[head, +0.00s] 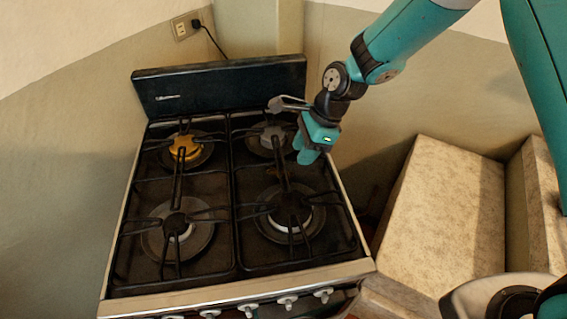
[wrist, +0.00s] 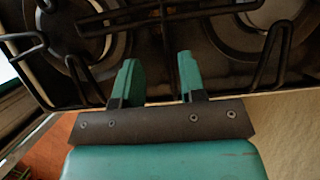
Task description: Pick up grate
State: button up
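A stove (head: 220,292) carries black wire grates over its burners, a left grate (head: 178,188) and a right grate (head: 282,178). My gripper (head: 308,156) is over the right side of the stove, near the right grate's outer edge. In the wrist view its two teal fingers (wrist: 158,75) are apart with nothing held between them. Bars of a grate (wrist: 200,14) lie beyond the fingertips there, with bent bar ends on both sides. I cannot tell whether the fingers touch the grate.
A back panel (head: 220,85) rises behind the burners, and knobs (head: 288,301) line the front. A pale stone-like block (head: 445,205) stands right of the stove, with a narrow gap between. A wall outlet (head: 183,27) with a plugged cord is behind.

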aim_at(280, 167)
jog(key=shift+w+p+x, duration=0.15)
jog(key=shift+p+x, duration=0.35)
jog(key=shift+x, duration=0.8)
jog(key=shift+w+p+x, duration=0.2)
jog(key=shift+p+x, duration=0.25)
jog(key=shift+x, duration=0.8)
grip_shut()
